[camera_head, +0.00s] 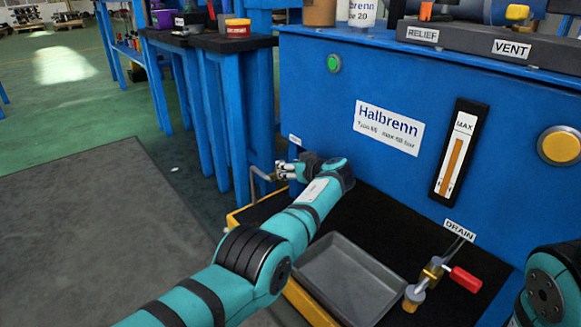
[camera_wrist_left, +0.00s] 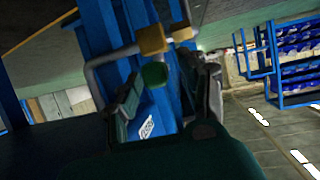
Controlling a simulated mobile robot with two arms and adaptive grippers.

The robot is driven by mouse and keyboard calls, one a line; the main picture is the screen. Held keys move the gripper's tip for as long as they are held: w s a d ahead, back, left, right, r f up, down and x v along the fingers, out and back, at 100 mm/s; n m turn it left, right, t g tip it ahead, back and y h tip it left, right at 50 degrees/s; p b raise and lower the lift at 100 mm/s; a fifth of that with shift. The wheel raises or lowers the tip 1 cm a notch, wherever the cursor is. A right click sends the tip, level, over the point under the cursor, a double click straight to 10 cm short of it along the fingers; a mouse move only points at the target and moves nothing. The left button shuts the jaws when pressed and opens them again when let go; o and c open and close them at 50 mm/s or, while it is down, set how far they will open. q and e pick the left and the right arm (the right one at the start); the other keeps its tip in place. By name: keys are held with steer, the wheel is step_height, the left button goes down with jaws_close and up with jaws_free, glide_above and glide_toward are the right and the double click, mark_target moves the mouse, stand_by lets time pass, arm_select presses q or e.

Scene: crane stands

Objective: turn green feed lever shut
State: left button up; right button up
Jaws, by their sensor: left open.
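My left gripper (camera_head: 285,171) reaches the lower left corner of the blue machine, beside a bent metal pipe (camera_head: 262,182). In the left wrist view the left gripper (camera_wrist_left: 165,82) is open, one finger on each side. The green end of the feed lever (camera_wrist_left: 155,74) shows between or just beyond the fingers; I cannot tell if they touch it. Brass valve parts (camera_wrist_left: 150,39) and the grey pipe (camera_wrist_left: 97,78) are just past it. In the head view the green lever is not clearly seen, as the gripper covers it. My right gripper is out of view; only part of that arm shows.
A grey drip tray (camera_head: 350,275) lies below my left forearm. A drain valve with a red handle (camera_head: 466,280) stands right of it. The blue machine front (camera_head: 310,95) is close behind the gripper. A blue bench (camera_head: 235,110) stands to the left.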

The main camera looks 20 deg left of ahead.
arm_select(q)
step_height(320, 180, up, 10)
stand_by(0.6)
